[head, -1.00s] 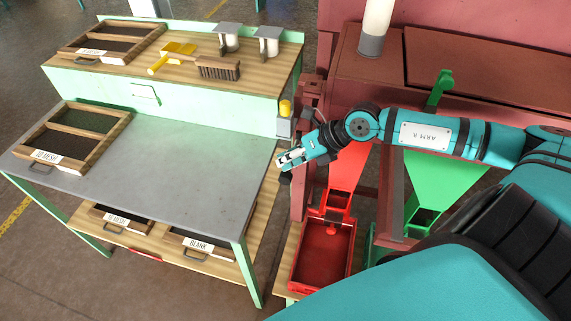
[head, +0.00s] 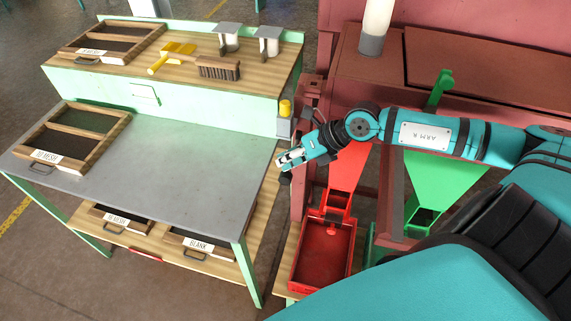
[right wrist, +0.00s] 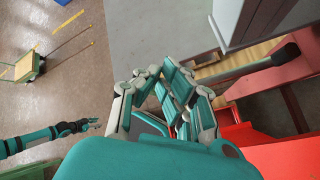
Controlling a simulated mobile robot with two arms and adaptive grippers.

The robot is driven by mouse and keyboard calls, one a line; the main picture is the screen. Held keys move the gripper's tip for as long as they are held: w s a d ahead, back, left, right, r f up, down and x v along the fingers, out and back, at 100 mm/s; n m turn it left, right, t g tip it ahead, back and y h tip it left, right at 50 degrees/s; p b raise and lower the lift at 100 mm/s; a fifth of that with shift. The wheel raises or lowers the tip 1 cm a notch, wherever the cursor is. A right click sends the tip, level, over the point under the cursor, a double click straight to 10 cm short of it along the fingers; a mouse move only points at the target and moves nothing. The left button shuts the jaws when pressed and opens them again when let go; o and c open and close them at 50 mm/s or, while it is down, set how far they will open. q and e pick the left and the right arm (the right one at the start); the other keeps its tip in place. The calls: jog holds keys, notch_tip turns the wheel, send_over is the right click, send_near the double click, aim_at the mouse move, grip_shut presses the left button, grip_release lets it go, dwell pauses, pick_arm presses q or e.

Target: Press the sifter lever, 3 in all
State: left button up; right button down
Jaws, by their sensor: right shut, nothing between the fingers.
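A lever with a black grip (right wrist: 285,53), which looks like the sifter lever, reaches out beside the red frame in the right wrist view. In the head view, a dark end (head: 285,178) shows just below my right gripper (head: 284,160); the rest is hidden there. My right gripper, also in the right wrist view (right wrist: 182,90), is shut and empty, close to the lever. I cannot tell whether they touch. My left gripper (right wrist: 92,125) is small at the left of the right wrist view, far from the lever; its jaws are too small to read.
A grey-topped bench (head: 170,165) with framed sieves stands at left. A brush (head: 218,68) lies on its back shelf. A red chute (head: 345,170) leads to a red bin (head: 322,255); a green chute (head: 440,175) is right of it. A cart (right wrist: 28,68) stands on open floor.

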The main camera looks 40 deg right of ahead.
aim_at(290, 174)
jog(key=shift+f+b, duration=0.3)
jog(key=shift+f, duration=0.15)
jog(key=shift+s+f+b, duration=0.1)
jog(key=shift+f+b, duration=1.75)
jog(key=shift+f, duration=0.7)
dwell(2.2)
jog(key=shift+r, duration=0.1)
jog(key=shift+r+p, duration=2.25)
jog(key=shift+r, duration=0.6)
jog(key=shift+r+p, duration=1.8)
jog(key=shift+r, duration=0.7)
